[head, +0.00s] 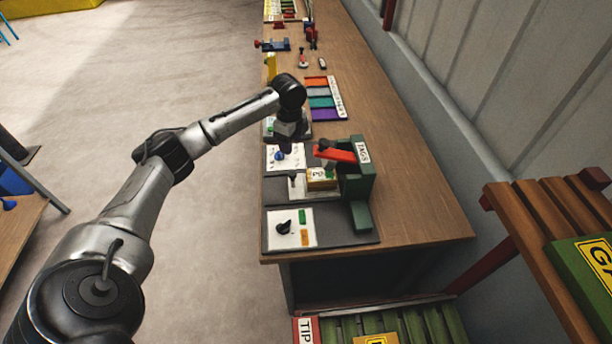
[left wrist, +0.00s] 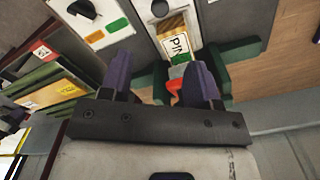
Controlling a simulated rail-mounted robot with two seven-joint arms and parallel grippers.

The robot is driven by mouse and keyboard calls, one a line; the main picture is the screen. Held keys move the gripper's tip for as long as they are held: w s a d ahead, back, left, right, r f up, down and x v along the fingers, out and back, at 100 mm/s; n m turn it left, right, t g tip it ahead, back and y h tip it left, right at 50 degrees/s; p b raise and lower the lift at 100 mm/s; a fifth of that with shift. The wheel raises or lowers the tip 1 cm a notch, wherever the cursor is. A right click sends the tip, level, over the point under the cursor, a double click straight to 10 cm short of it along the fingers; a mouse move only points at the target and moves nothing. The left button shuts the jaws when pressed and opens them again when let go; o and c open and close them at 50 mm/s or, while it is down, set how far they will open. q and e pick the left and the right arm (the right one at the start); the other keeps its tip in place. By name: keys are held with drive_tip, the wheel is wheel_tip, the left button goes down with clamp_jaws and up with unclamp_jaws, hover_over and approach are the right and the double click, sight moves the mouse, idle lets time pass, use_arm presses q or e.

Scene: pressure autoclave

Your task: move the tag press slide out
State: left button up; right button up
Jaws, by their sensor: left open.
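The green tag press (head: 360,180) stands near the front end of the bench, with a "TAGS" label and a red lever (head: 335,152). Its slide (head: 313,193) is a pale plate at the press's left, with a small upright handle (head: 292,183). My right gripper is out of view.
A white panel with a black knob (head: 284,227) and green and orange patches lies in front of the slide. A panel with a blue knob (head: 280,155) lies behind it. Coloured strips (head: 322,98) lie farther back. A slatted wooden rack (head: 540,215) stands at right.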

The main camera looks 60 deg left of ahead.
sight(292, 173)
use_arm(q)
wheel_tip(292, 173, down, 14)
drive_tip(key=shift+s+r+m+b, duration=0.1)
drive_tip(key=shift+m+b, duration=0.45)
drive_tip(key=shift+m, duration=0.55)
drive_tip(key=shift+c, duration=0.3)
drive_tip(key=shift+r, duration=0.1)
clamp_jaws()
